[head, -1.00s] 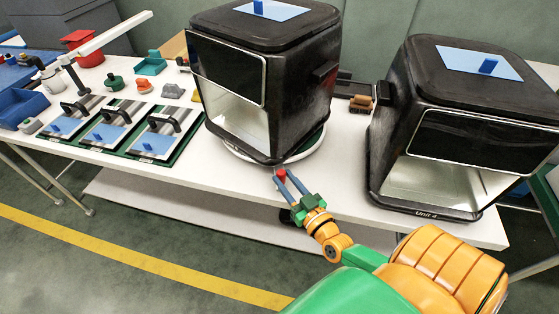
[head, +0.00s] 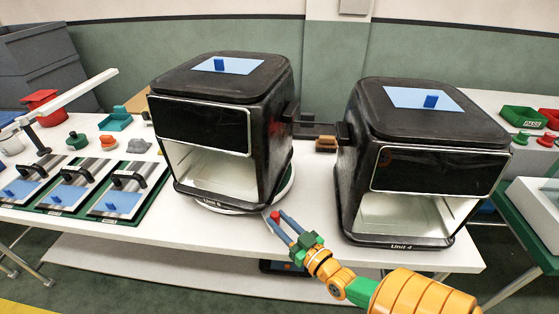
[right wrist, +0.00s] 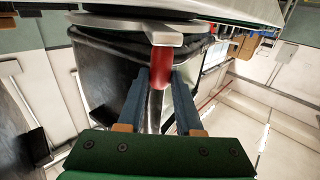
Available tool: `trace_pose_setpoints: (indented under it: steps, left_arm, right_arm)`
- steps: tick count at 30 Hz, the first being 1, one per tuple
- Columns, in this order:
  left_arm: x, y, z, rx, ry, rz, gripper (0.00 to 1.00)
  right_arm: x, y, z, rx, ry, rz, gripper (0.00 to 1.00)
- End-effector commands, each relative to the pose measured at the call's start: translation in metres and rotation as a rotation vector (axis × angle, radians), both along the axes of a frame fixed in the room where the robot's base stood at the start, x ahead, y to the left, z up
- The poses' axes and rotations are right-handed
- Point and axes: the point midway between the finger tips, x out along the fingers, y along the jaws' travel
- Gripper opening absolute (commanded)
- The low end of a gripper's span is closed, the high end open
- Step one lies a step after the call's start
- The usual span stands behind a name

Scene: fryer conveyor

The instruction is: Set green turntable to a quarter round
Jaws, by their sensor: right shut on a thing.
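The turntable (head: 291,184), with a green part and a white rim, shows beneath the left black fryer (head: 270,140), mostly hidden by it. The fryer's front faces me, turned a little to the left. A short grey lever (right wrist: 130,28) with a red knob (right wrist: 160,62) comes out at the front; the knob also shows in the head view (head: 275,217). My right gripper (head: 277,221) is shut on the red knob, its blue fingers on both sides of it, also in the right wrist view (right wrist: 161,76). My left gripper is not in view.
A second black fryer (head: 345,190), Unit 4, stands close on the right. Several blue-and-steel plates (head: 122,203) with black handles lie on the white table (head: 185,228) at left. A tan block (head: 326,144) sits between the fryers. Green and red bins stand far right.

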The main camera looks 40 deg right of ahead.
Motion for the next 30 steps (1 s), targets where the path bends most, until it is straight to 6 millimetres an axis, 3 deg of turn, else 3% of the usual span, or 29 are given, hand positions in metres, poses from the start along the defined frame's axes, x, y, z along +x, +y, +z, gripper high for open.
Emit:
trace_pose_setpoints:
  steps: [7,8,11,20,30]
  left_arm:
    - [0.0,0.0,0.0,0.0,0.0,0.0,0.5]
    - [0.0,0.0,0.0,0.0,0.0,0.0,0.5]
    - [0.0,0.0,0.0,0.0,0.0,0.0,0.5]
    - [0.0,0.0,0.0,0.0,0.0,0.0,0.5]
    - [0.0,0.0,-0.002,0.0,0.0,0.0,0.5]
  right_arm:
    - [0.002,-0.001,0.005,-0.002,-0.015,-0.002,0.0]
    - [0.002,-0.001,0.005,-0.002,-0.015,-0.002,0.4]
    - [0.002,-0.001,0.004,-0.002,-0.012,-0.002,0.64]
    - [-0.001,0.0,0.001,0.0,-0.005,-0.001,0.64]
    - [-0.062,0.004,0.0,0.0,-0.004,0.0,0.64]
